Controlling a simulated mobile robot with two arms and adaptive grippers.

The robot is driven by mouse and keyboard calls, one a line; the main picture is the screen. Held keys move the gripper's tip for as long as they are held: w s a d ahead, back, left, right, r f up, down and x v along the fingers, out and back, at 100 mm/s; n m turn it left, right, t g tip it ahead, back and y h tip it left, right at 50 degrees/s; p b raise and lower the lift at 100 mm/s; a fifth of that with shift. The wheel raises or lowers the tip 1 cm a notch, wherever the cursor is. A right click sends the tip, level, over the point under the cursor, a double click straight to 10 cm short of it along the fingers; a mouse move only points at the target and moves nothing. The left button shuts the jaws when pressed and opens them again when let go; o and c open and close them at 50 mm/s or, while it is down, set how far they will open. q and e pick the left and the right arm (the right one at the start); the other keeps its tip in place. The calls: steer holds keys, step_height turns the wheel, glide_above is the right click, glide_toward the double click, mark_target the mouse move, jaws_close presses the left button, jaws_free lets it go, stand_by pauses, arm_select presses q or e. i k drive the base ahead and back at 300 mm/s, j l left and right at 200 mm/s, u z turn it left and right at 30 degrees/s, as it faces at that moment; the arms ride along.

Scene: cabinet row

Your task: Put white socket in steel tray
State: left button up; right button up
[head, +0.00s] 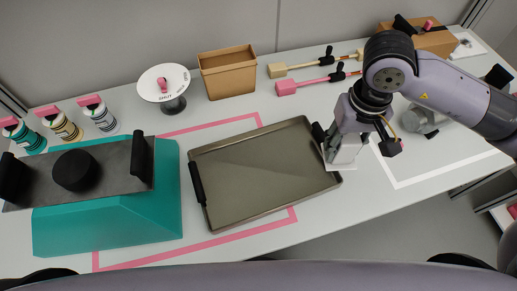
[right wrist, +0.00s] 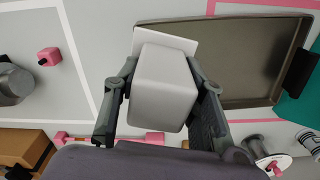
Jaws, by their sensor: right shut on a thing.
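The white socket (head: 341,155) is a white block with a flat plate, held by my right gripper (head: 347,138). In the right wrist view the socket (right wrist: 163,88) sits between the two fingers of the gripper (right wrist: 163,95). The steel tray (head: 262,172) is a shallow, empty metal tray with black handles, lying on the table. The socket overlaps the tray's right rim in the head view, and its plate covers a corner of the tray (right wrist: 235,60) in the right wrist view. Its height above the rim is unclear. My left gripper is not in view.
A teal block (head: 105,220) under a metal plate with a black knob (head: 74,171) stands left of the tray. Behind are a brown bin (head: 227,75), a round sign stand (head: 164,84) and several small bottles. White tape (head: 440,178) marks the table at right.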

mark_target(263, 170)
steer(key=k+l+u, duration=0.1)
steer(key=l+u, duration=0.25)
steer(key=k+l+u, duration=0.15)
steer(key=u, duration=0.15)
steer(key=k+l+u, duration=0.15)
steer(key=u, duration=0.2)
